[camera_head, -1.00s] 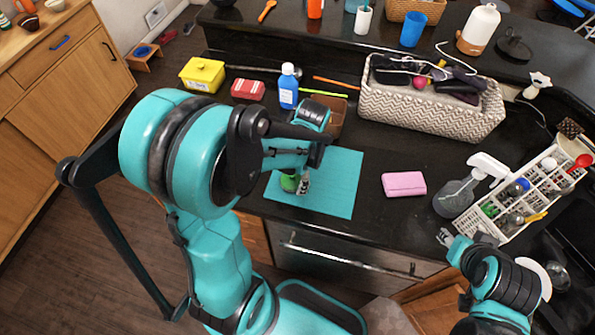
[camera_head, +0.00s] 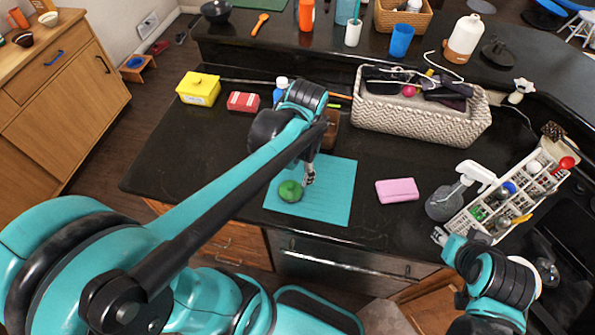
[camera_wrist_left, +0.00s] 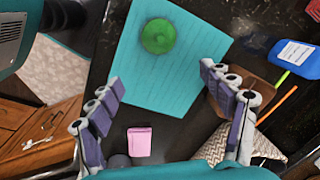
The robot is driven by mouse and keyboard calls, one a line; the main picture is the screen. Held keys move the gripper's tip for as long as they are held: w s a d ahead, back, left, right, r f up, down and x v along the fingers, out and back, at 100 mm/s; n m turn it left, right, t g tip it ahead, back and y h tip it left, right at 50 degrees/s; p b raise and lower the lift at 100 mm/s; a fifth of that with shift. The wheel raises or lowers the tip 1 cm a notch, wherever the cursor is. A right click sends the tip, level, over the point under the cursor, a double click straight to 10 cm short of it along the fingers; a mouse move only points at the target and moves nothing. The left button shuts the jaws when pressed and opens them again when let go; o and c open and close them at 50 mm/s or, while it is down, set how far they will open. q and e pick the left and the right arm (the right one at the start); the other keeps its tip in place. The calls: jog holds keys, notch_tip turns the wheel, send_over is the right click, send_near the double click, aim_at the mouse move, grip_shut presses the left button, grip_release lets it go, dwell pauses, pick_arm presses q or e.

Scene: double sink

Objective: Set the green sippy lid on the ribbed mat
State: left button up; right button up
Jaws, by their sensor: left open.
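The green sippy lid (camera_head: 290,191) lies on the teal ribbed mat (camera_head: 335,195), near the mat's left edge. In the left wrist view the lid (camera_wrist_left: 158,36) rests on the upper part of the mat (camera_wrist_left: 180,85), with nothing touching it. My left gripper (camera_head: 309,175) is above the mat, to the right of the lid.
A pink sponge (camera_head: 397,190) lies right of the mat. A spray bottle (camera_head: 447,203) and a white rack (camera_head: 515,198) stand at the right. A woven basket (camera_head: 425,118) and a blue bottle (camera_wrist_left: 295,58) are behind the mat. Bare counter lies left of the mat.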

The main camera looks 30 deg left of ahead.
pick_arm(q)
jog(key=s+d+r+n+t+h, duration=0.1)
jog(key=s+d+r+n+t, duration=0.2)
jog(key=s+n+t, duration=0.3)
jog(key=shift+d+r+n, duration=0.2)
jog(key=shift+d+n, duration=0.45)
jog(key=shift+n, duration=0.35)
